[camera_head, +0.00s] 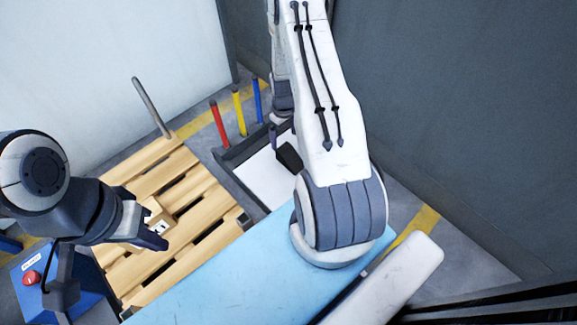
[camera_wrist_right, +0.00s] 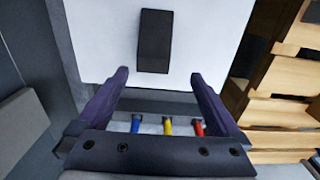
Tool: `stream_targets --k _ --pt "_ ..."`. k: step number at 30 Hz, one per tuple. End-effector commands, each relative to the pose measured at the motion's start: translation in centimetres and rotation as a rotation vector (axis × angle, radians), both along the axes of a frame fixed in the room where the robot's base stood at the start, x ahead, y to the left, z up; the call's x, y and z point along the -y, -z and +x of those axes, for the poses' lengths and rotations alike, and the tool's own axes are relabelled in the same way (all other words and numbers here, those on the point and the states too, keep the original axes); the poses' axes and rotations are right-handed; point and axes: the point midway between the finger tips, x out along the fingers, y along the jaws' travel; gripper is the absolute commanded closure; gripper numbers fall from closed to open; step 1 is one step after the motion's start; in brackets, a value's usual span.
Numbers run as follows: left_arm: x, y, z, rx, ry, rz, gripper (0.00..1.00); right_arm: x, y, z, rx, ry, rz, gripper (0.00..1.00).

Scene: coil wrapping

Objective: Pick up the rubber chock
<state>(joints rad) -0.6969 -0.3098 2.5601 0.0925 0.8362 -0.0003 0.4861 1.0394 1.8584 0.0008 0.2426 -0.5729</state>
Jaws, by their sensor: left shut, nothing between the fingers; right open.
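The rubber chock (camera_wrist_right: 154,41) is a black block lying on a white surface (camera_wrist_right: 95,35) in the right wrist view. In the head view, a dark block that looks like the chock (camera_head: 289,157) lies on the white-bottomed tray (camera_head: 258,181), partly hidden by my right arm. My right gripper (camera_wrist_right: 158,78) is open and empty; in the right wrist view the chock appears just beyond its fingertips, roughly centred between them. In the head view this gripper is mostly hidden behind my arm. My left gripper (camera_head: 158,236) is shut and empty over the wooden pallet.
Red (camera_head: 219,125), yellow (camera_head: 239,110) and blue (camera_head: 257,100) posts stand at the tray's far side. A light-blue surface (camera_head: 215,285) lies in front. A dark wall (camera_head: 470,110) is at right.

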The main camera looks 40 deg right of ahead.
Motion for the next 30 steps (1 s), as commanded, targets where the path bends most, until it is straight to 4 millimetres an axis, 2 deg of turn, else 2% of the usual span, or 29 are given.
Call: stream_targets --k 1,5,12,19,27,30 --pt "0.0 0.7 0.0 0.001 0.000 -0.001 1.00 0.4 1.1 -0.2 -0.001 0.005 0.000 0.00" --pt "0.0 1.3 0.0 0.001 0.000 -0.001 1.00 0.7 2.5 -0.4 -0.002 0.008 0.001 0.00" --pt "0.0 3.4 0.0 0.001 0.000 -0.001 1.00 0.6 6.1 -0.4 -0.001 0.008 0.001 0.00" --pt "0.0 4.4 0.0 0.001 0.000 -0.001 1.00 0.7 7.4 -0.5 -0.001 0.008 0.001 0.00" --pt "0.0 7.6 0.0 0.000 0.000 0.000 1.00 1.1 11.1 -0.7 -0.002 0.007 0.001 0.00" --pt "0.0 8.1 0.0 0.000 0.000 0.000 1.00 1.2 11.8 -0.7 -0.001 0.007 0.000 0.00"
